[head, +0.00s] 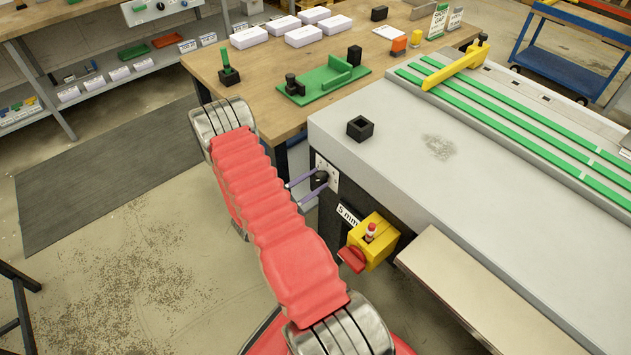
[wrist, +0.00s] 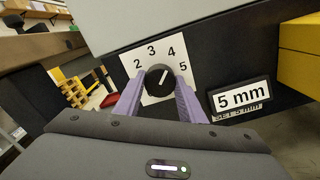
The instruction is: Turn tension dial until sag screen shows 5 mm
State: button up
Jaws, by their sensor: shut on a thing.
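The black tension dial (wrist: 159,78) sits on a white plate marked 2, 3, 4 and 5 in the wrist view. Its white pointer line leans up and to the right, toward the 4. The sag screen (wrist: 241,97) to its right reads 5 mm, with a partly hidden "SET 5 mm" label under it. My gripper (wrist: 158,88) has its purple fingers on both sides of the dial, shut on it. In the head view the dial (head: 321,177) is on the machine's side, with my gripper's fingers (head: 308,186) at it. The screen (head: 348,214) also reads 5 mm there.
A yellow box (head: 371,241) with a red-topped switch and a red part juts out right of the screen. The grey machine top (head: 400,130) overhangs the dial. A wooden bench (head: 270,92) stands behind. Open floor lies to the left.

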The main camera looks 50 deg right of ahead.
jog(key=shift+s+a+f+m, duration=0.1)
jog(key=shift+s+m, duration=0.05)
jog(key=shift+m, duration=0.15)
jog(key=o, duration=1)
jog(key=shift+o, duration=0.2)
jog(key=shift+a, duration=0.1)
jog(key=v, duration=1.3)
jog(key=shift+a, duration=0.25)
